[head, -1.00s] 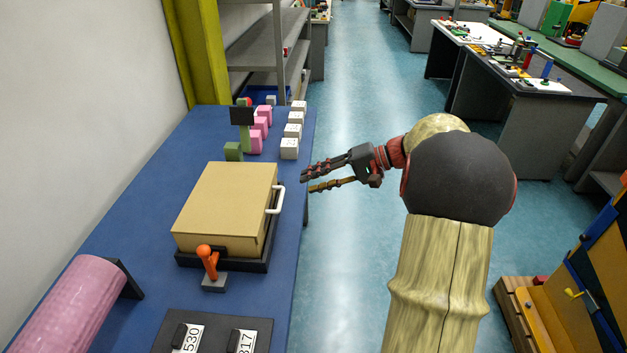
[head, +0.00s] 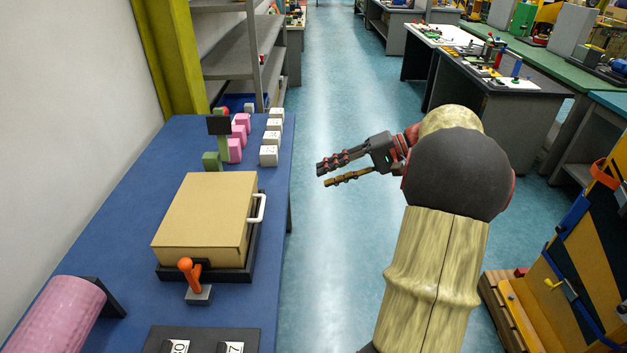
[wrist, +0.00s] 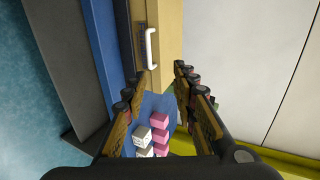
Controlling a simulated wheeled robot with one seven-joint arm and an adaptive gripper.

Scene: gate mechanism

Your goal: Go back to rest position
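My gripper (head: 325,176) is open and empty in the head view. It hangs over the floor to the right of the blue table (head: 120,215), apart from it. In the wrist view my gripper (wrist: 160,105) has its two fingers spread with nothing between them touching. A tan box (head: 205,215) with a white handle (head: 257,208) on its right side sits in a black base on the table. The white handle also shows in the wrist view (wrist: 151,48). An orange-topped lever (head: 190,275) stands in front of the box.
White blocks (head: 269,156) and pink blocks (head: 239,138) stand at the table's far end. A pink cylinder (head: 60,315) lies at the front left. A yellow and blue structure (head: 560,290) stands at right. The floor aisle (head: 335,80) is clear.

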